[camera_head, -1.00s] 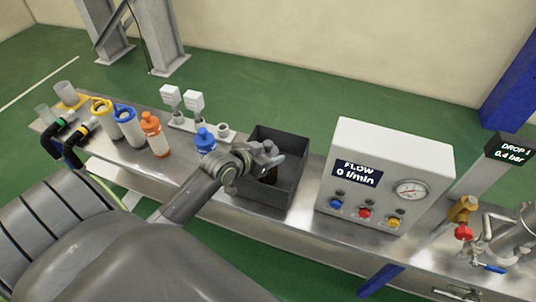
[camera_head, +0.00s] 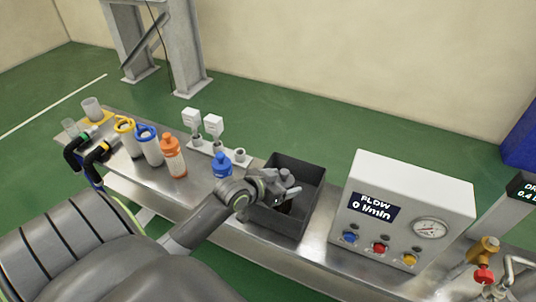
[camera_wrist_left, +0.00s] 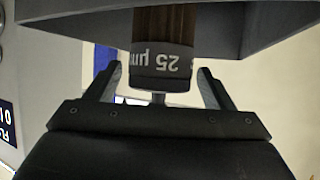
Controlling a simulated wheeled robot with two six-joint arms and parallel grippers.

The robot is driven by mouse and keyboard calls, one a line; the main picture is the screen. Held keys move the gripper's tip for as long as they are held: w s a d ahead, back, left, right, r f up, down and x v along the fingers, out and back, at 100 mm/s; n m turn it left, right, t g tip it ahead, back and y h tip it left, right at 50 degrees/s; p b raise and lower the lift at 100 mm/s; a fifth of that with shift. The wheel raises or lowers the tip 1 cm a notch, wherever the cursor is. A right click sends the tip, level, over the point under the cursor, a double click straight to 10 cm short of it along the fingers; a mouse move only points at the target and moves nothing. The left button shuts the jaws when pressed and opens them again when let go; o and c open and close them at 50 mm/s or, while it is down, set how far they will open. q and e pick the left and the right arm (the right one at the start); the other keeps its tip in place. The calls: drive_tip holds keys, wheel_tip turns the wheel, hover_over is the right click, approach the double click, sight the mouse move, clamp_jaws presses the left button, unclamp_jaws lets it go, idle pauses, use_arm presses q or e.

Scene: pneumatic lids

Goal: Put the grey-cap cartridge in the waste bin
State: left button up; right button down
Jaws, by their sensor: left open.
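The grey-cap cartridge (camera_wrist_left: 162,60) shows in the left wrist view, with a brown body and a dark grey cap marked "25 µm". A small knob on its cap points toward my gripper. My left gripper (camera_wrist_left: 160,84) is open, with its fingers apart on either side of the cap and clear gaps beside it. In the head view my left gripper (camera_head: 284,190) is over the dark open-top waste bin (camera_head: 312,187). The cartridge is mostly hidden there, and I cannot tell whether it rests on the bin floor. My right gripper is not in view.
A white panel (camera_head: 410,190) with a gauge and buttons stands right of the bin. Left of it on the steel bench are a blue-cap cartridge (camera_head: 221,165), an orange-cap one (camera_head: 172,157) and small white-topped fittings (camera_head: 213,124). Green floor lies behind.

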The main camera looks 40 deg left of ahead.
use_arm(q)
drive_tip(key=p+v, duration=0.2)
drive_tip(key=v, duration=0.9)
drive_tip(key=shift+s, duration=0.15)
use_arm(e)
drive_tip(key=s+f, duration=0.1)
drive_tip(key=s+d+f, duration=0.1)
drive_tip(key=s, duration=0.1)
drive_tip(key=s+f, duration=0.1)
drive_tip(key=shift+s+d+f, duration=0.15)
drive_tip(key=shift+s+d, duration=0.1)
